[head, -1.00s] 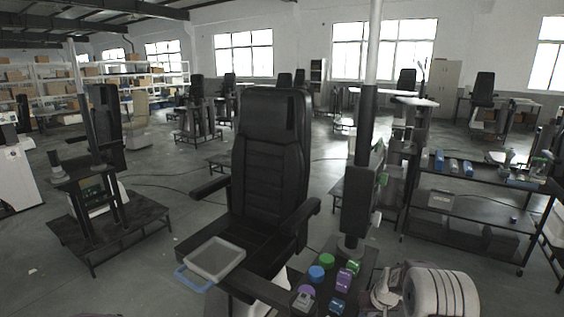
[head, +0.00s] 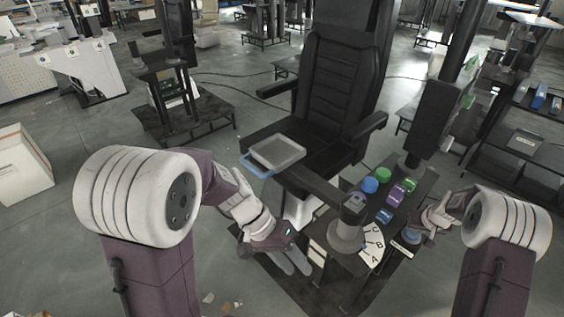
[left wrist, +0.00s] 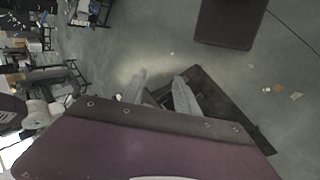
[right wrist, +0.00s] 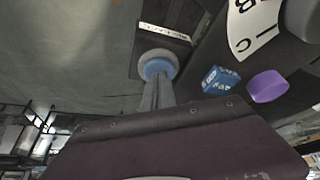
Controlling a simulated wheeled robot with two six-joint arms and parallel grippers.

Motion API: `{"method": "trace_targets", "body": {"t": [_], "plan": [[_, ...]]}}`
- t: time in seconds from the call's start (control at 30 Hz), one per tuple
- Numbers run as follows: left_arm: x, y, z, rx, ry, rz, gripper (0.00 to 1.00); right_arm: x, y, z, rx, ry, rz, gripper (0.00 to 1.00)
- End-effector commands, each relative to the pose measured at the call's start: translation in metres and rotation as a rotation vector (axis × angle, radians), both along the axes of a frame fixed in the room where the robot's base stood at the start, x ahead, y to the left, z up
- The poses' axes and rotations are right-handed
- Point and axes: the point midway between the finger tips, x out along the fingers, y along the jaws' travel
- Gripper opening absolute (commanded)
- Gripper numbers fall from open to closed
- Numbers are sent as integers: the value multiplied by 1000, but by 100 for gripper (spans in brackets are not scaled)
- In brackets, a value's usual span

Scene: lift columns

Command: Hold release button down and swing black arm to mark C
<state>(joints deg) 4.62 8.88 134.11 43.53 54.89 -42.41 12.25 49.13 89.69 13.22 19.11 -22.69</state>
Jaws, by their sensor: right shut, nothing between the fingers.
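The black arm (head: 318,188) runs from a grey post (head: 345,236) up and left to a grey tray with a blue handle (head: 257,166), in front of the chair. A white dial (head: 374,245) lettered A, B, C lies right of the post. Mark C shows in the right wrist view (right wrist: 243,44); the arm points away from it. The blue-topped round button (right wrist: 158,67) sits on a grey base. My right gripper (right wrist: 157,82) is shut and empty, its tips at the button's near edge; contact is unclear. My left gripper (head: 298,266) is open and empty, left of the post.
A black chair (head: 335,80) stands behind the tray. Green, blue and purple blocks and round pieces (head: 370,185) sit on the stand right of the post. A blue block (right wrist: 220,80) and a purple piece (right wrist: 268,86) are beside the button. Open floor lies left.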

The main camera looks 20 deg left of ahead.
Motion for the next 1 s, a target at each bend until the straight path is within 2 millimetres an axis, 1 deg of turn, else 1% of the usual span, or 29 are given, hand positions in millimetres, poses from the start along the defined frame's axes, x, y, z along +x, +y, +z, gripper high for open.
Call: {"method": "trace_targets", "body": {"t": [0.03, 0.07, 0.1, 0.13, 0.17, 0.2, 0.27, 0.3, 0.37, 0.4, 0.43, 0.5, 0.6, 0.7, 0.83, 0.97, 1.0], "plan": [[30, -6, 14, -140, -15, 81, 37, -1, 0, -1, 0, 3, 0, 0], [51, -6, 25, -230, -40, 136, 37, -1, 0, -1, 0, 3, 0, 0], [83, 2, 39, -347, -86, 226, 37, -1, 0, -1, 0, 3, 0, 0], [109, 14, 50, -430, -132, 303, 37, -1, 0, -1, 0, 3, 0, 0], [135, 33, 60, -506, -182, 387, 37, -1, 0, -1, 0, 2, 0, 0], [163, 64, 68, -583, -245, 497, 37, -1, 0, -1, 0, 2, 0, 0], [192, 115, 73, -660, -317, 656, 37, -1, 0, -1, 0, 2, 0, 0], [203, 148, 71, -691, -344, 755, 37, -1, 0, -1, 0, 2, 0, 0], [209, 193, 60, -708, -364, 879, 37, -1, 0, -1, 0, 2, 0, 0], [207, 217, 51, -709, -366, 942, 37, -1, 0, -1, 0, 2, 0, 0], [203, 231, 44, -708, -363, 977, 37, -1, 0, -1, 0, 2, 0, 0], [194, 254, 32, -710, -356, 1042, 37, -1, 0, -1, 0, 2, 0, 0], [187, 271, 28, -709, -359, 1087, 37, -1, 0, -1, 0, 3, 0, 0], [186, 275, 28, -707, -363, 1096, 37, -1, 0, -1, 0, 3, 0, 0], [193, 269, 26, -706, -361, 1090, 37, -1, 0, -1, 0, 3, 0, 0], [215, 254, 20, -707, -358, 1087, 37, -1, 0, -1, 0, 3, 0, 0], [224, 249, 18, -706, -358, 1087, 37, -1, 0, -1, 0, 3, 0, 0]]}}
